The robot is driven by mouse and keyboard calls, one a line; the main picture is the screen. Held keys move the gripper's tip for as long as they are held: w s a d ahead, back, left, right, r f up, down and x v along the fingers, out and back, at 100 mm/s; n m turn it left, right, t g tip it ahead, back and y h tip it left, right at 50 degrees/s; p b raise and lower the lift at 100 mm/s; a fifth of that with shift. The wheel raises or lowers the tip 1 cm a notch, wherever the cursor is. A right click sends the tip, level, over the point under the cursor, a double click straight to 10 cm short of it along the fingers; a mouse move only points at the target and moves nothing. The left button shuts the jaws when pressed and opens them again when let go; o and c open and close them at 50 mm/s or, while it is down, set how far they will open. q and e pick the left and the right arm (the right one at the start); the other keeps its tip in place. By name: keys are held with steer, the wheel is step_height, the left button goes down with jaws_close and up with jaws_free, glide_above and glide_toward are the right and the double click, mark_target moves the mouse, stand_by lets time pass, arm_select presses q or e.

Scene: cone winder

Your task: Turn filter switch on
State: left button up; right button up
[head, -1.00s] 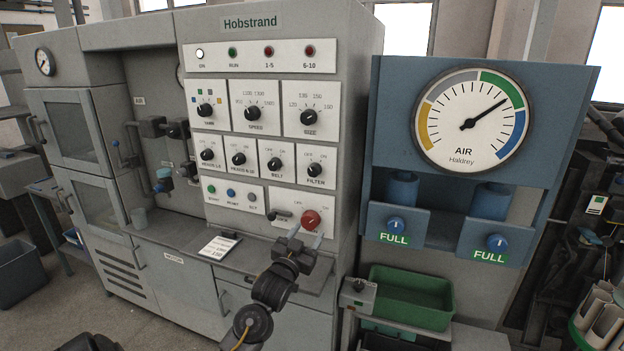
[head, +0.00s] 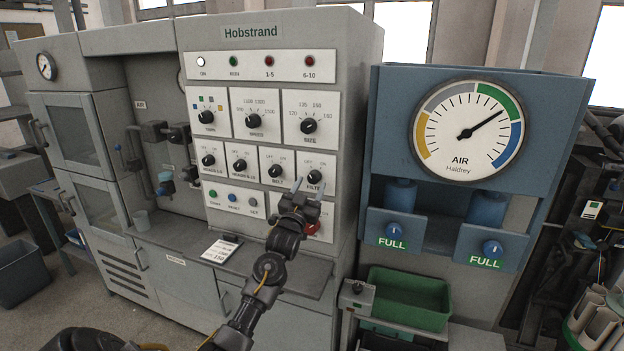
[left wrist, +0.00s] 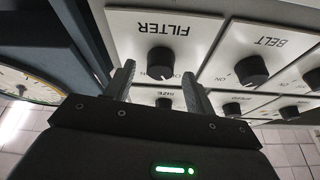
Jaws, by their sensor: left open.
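The FILTER switch is a black round knob (head: 315,177) on a white plate at the right end of the lower knob row on the grey panel. In the left wrist view the knob (left wrist: 160,62) and its FILTER label appear upside down. I cannot clearly tell which mark its pointer faces. My left gripper (head: 311,188) is open and empty, just in front of and below the knob. In the left wrist view its two fingers (left wrist: 158,75) stand on either side of the knob; contact is not visible. My right gripper is out of view.
The BELT knob (head: 277,171) is just left of FILTER, and the SIZE knob (head: 309,126) is above. The blue gauge cabinet (head: 390,120) stands close on the right.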

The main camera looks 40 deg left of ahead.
arm_select(q)
steer(key=shift+x, duration=0.85)
steer(key=shift+c, duration=0.2)
steer(key=shift+f, duration=0.1)
steer(key=c, duration=0.9)
steer(key=shift+c, duration=0.2)
